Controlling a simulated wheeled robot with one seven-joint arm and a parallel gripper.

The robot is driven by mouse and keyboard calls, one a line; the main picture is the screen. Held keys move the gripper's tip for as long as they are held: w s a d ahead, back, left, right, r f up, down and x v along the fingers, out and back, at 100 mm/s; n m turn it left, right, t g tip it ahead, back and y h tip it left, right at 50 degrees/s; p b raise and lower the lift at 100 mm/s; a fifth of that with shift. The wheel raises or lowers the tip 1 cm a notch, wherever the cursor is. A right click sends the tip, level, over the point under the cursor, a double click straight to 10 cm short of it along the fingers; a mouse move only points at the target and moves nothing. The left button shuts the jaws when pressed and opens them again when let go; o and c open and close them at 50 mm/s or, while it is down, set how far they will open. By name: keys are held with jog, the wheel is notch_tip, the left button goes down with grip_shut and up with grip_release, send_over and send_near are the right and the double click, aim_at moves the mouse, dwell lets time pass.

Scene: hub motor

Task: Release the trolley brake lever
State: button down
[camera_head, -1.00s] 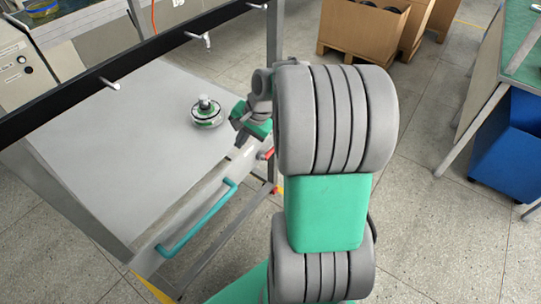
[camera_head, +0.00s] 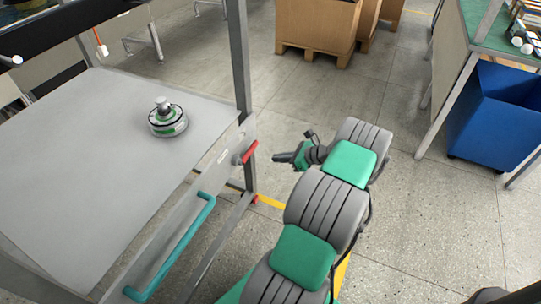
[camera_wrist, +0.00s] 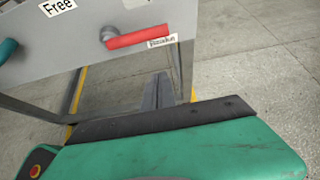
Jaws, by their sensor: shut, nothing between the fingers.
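The red brake lever (camera_head: 250,152) sits on the side panel of the grey trolley (camera_head: 75,215). In the wrist view the lever (camera_wrist: 138,37) points right from its round grey pivot, nearly level. A "Free" label (camera_wrist: 57,7) is up and left of the pivot. Another label (camera_wrist: 161,41), too blurred to read, is just under the lever's right end. My gripper (camera_head: 277,158) is shut and empty, off the trolley's side, a short way right of the lever and apart from it. Its fingers (camera_wrist: 158,92) show below the lever in the wrist view.
A teal handle (camera_head: 170,250) runs along the trolley's side near me. A hub motor (camera_head: 167,120) stands on the trolley top. A grey upright post (camera_head: 239,60) rises behind the lever. Open floor (camera_head: 420,220) lies to the right, with a blue bin (camera_head: 492,120) beyond.

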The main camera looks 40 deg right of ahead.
aim_at(247, 152)
jog(key=b+x, duration=0.2)
jog(key=x, duration=0.7)
jog(key=r, duration=0.4)
jog(key=shift+w, duration=0.2)
